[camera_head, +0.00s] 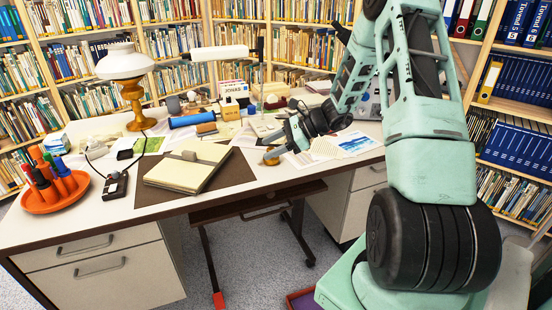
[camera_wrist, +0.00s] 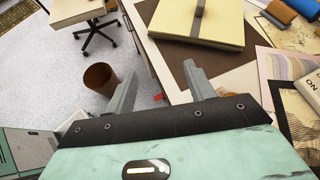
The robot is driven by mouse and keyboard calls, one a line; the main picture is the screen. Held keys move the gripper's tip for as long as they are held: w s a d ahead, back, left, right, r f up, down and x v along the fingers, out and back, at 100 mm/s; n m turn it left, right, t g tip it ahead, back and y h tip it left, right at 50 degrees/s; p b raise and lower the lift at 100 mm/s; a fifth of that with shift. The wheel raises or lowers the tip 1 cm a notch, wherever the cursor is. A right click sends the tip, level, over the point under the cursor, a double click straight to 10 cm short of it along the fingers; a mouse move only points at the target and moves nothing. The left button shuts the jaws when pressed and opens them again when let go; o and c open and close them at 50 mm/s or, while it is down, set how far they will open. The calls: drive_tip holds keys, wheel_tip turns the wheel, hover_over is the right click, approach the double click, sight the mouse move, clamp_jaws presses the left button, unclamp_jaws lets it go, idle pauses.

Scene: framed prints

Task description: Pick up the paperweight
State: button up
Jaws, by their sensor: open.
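My gripper (camera_head: 277,146) is open and empty, low over the front edge of the desk in the head view. In the wrist view its two fingers (camera_wrist: 160,74) are spread apart with floor and desk edge visible between them. A small golden-brown rounded object (camera_head: 271,160), perhaps the paperweight, sits on the desk just below the fingers in the head view. In the wrist view a sliver of orange-brown (camera_wrist: 223,91) shows beside the right finger, mostly hidden by the finger and gripper body. I cannot tell for sure that it is the paperweight.
A cream folder (camera_head: 187,165) lies on a brown mat (camera_head: 222,179) left of my gripper. Papers (camera_head: 325,148) lie to the right. A lamp (camera_head: 130,85), an orange pen tray (camera_head: 55,199) and a blue roll (camera_head: 192,119) stand farther left. A bin (camera_wrist: 101,78) is on the floor.

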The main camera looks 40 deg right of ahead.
drive_tip(key=s+d+f+m+t+h, duration=0.1)
drive_tip(key=d+f+m+t+h, duration=0.15)
drive_tip(key=d, duration=0.55)
drive_tip(key=s+d+f+m+t+h, duration=0.15)
drive_tip(key=d+m, duration=0.25)
drive_tip(key=d, duration=0.4)
approach(271, 149)
drive_tip(key=x, duration=0.5)
drive_tip(key=shift+a+f, duration=0.1)
drive_tip(key=shift+f, duration=0.05)
drive_tip(key=shift+y, duration=0.3)
drive_tip(key=shift+d+f+p+x, duration=0.15)
drive_tip(key=shift+p+x, duration=0.2)
drive_tip(key=shift+x, duration=0.9)
drive_tip(key=shift+d+f+p+x, duration=0.15)
drive_tip(key=shift+p+x, duration=0.15)
drive_tip(key=shift+x, duration=1)
drive_tip(key=shift+w+r, duration=0.1)
clamp_jaws()
